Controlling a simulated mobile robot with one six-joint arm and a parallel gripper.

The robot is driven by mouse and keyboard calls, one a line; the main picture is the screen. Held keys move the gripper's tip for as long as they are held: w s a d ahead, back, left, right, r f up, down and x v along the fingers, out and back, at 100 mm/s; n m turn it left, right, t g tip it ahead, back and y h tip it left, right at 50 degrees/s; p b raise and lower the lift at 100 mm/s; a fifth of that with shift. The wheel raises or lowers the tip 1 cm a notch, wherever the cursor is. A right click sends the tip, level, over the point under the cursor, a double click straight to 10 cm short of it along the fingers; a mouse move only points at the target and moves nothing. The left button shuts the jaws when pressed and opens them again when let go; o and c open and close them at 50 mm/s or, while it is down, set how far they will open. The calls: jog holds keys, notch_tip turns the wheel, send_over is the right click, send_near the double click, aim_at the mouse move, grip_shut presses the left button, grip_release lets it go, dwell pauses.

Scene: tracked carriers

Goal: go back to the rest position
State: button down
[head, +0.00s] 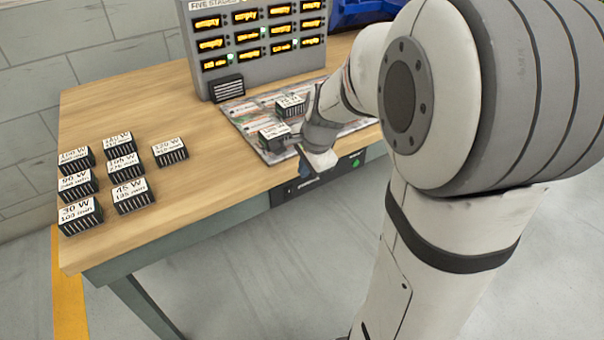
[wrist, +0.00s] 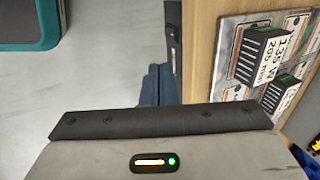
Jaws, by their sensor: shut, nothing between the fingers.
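My gripper (head: 318,158) is by the front edge of the wooden table (head: 215,180), near the printed mat (head: 246,122). In the wrist view its blue-grey fingers (wrist: 158,84) are together with nothing between them, above the grey floor beside the table edge. Two dark finned blocks with white labels stand on the mat: a nearer block (head: 273,137) and a farther block (head: 290,105).
Several labelled blocks, one marked 45 W (head: 132,196), stand at the table's left. A grey panel (head: 255,66) with amber readouts stands behind the mat. A blue bin (head: 365,10) is at the back. A black unit with a green light (head: 325,176) hangs under the front edge.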

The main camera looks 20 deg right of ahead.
jog(key=shift+r, duration=0.15)
dwell(0.3)
jog(key=s+a+r+n+p, duration=0.2)
jog(key=s+r+n+p, duration=0.5)
jog(key=s+r, duration=0.1)
jog(key=s+a+r+n+g+h+p, duration=0.1)
jog(key=s+r+n+p, duration=0.6)
jog(key=s+r+n, duration=0.1)
jog(key=shift+s+a+r+p, duration=0.35)
jog(key=shift+s+r, duration=0.35)
jog(key=shift+s, duration=0.35)
